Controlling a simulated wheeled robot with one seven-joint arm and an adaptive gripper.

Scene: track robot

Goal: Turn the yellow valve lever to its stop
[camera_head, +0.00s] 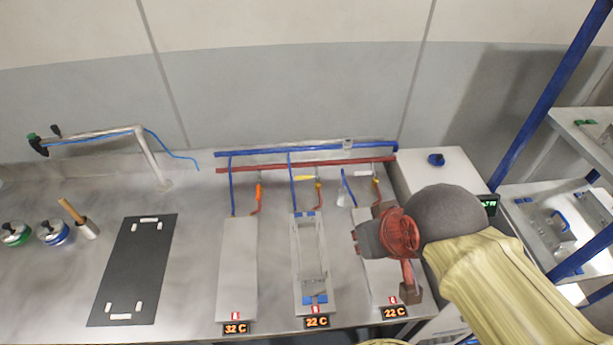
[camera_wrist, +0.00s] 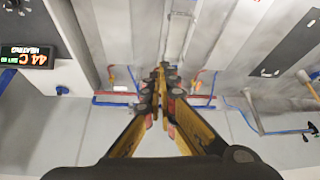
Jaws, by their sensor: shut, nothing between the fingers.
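Another small yellow-orange valve part (camera_head: 376,183) sits behind the right plate, and one shows left of the fingers in the wrist view (camera_wrist: 111,74). I cannot tell for sure which one the task means. My gripper (camera_wrist: 163,74) is shut and empty, its fingertips together in the wrist view, pointing at the bench and pipes. In the head view my gripper's red and grey body is over the right plate, in front of the valves and apart from the yellow lever. Its fingertips are hard to make out there.
An orange lever (camera_head: 258,192) stands behind the left plate. A blue pipe (camera_head: 300,149) and a red pipe (camera_head: 300,168) run along the wall. A white box (camera_head: 435,172) with a display is at right.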

